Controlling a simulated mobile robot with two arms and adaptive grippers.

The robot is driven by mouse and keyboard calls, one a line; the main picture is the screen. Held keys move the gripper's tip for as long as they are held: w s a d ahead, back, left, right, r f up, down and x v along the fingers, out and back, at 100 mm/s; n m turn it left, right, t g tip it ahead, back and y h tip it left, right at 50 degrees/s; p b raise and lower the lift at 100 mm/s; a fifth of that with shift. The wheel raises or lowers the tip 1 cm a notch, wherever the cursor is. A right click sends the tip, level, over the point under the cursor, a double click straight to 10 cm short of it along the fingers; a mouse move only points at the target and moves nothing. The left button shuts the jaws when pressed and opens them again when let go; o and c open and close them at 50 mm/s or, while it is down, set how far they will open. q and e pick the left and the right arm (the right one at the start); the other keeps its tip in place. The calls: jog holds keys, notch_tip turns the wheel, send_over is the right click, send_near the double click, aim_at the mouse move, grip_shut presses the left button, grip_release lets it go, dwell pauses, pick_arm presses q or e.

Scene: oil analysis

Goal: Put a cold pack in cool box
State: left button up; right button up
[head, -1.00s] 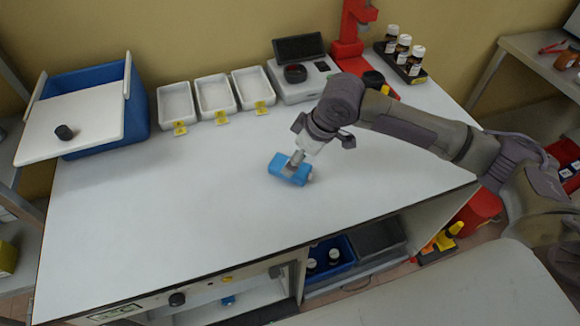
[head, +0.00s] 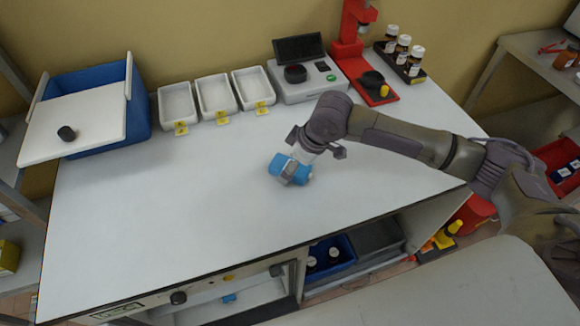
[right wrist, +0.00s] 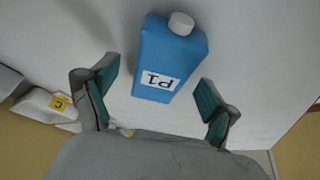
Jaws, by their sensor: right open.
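A blue cold pack (head: 283,165) with a white cap lies on the white bench top, and my right gripper (head: 293,172) is right over it in the head view. In the right wrist view the cold pack (right wrist: 166,62) has a white label and sits between the two open fingers of the right gripper (right wrist: 153,98), with a gap on each side. The blue cool box (head: 137,108) stands at the back left of the bench. Its white lid (head: 85,118) lies tilted over its front part, with a dark knob on it. My left gripper is not in view.
Three white trays (head: 215,97) with yellow tags stand along the back. A scale (head: 310,82), a red stand (head: 352,40) and a rack of brown bottles (head: 404,52) are at the back right. The bench top (head: 160,205) between cold pack and cool box is clear.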

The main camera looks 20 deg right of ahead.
aim_at(284, 163)
jog(key=shift+f, duration=0.15)
dwell(0.3)
jog(key=c, duration=1.5)
jog(key=shift+b, duration=0.4)
notch_tip(284, 163, up, 4)
jog(key=shift+w+r, duration=0.1)
jog(key=shift+r, duration=0.15)
jog(key=s+d+r+b, duration=0.2)
jog(key=d+r, duration=0.5)
jog(key=d, duration=0.4)
jog(key=shift+s+a+f+m+t+h, duration=0.25)
jog(key=shift+s+a+m+h, duration=0.35)
jog(key=shift+a+m, duration=0.8)
jog(key=shift+s+a+f+m+t+h, duration=0.2)
jog(key=shift+s+a+m+h, duration=0.25)
jog(key=shift+s+a+m, duration=0.9)
jog(key=shift+a+f+m+t+h, duration=0.2)
jog(key=shift+a+m+h, duration=0.55)
jog(key=shift+m, duration=1.2)
jog(key=shift+a, duration=0.15)
